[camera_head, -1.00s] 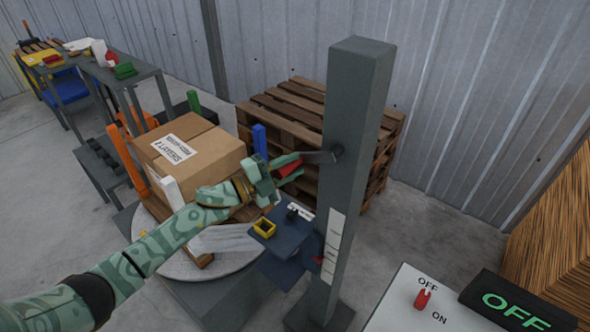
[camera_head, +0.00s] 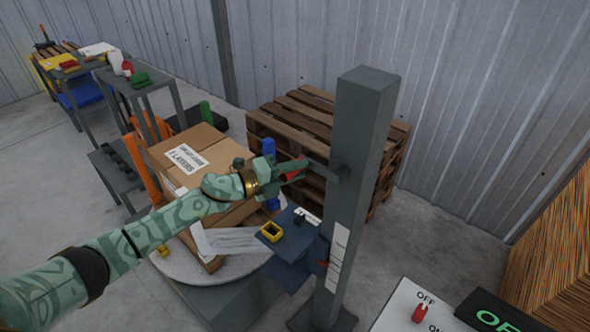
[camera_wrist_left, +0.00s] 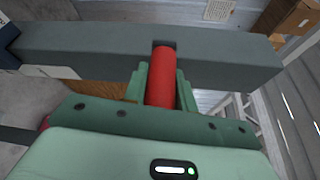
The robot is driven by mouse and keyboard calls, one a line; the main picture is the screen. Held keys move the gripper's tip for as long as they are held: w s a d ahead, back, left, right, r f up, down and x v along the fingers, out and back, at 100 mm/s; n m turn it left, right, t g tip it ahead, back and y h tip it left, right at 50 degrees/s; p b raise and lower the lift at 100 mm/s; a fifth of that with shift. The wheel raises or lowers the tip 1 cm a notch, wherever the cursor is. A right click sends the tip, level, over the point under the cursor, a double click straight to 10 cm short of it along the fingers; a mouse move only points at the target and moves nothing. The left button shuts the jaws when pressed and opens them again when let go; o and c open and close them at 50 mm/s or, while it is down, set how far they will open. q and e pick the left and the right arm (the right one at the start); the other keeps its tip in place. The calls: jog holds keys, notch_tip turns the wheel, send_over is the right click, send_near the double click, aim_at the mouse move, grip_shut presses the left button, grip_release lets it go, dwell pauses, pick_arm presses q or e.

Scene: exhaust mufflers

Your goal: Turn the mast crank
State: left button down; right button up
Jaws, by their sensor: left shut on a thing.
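The grey mast (camera_head: 361,130) stands upright right of centre in the head view. Its crank (camera_head: 327,167) sticks out from the left side of the mast near the top, with a red handle (camera_head: 294,174) at its end. My left gripper (camera_head: 292,170) is shut on the red handle. In the left wrist view the red handle (camera_wrist_left: 160,85) lies between the two green fingers, and the grey mast (camera_wrist_left: 90,50) runs across behind it. The fingers partly hide the handle. My right gripper is in neither view.
A cardboard box (camera_head: 190,160) sits on the round turntable (camera_head: 190,271) behind my left arm. A blue carriage (camera_head: 296,243) with a yellow square ring juts from the mast. Stacked wooden pallets (camera_head: 300,120) stand behind. A panel with a red switch (camera_head: 420,313) is at lower right.

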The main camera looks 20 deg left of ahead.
pick_arm(q)
jog(key=shift+r, duration=0.1)
jog(key=c, duration=1.1)
grip_release()
jog(key=b+v, duration=0.2)
jog(key=v, duration=1.4)
jog(key=shift+s+a, duration=0.1)
jog(key=shift+a, duration=0.05)
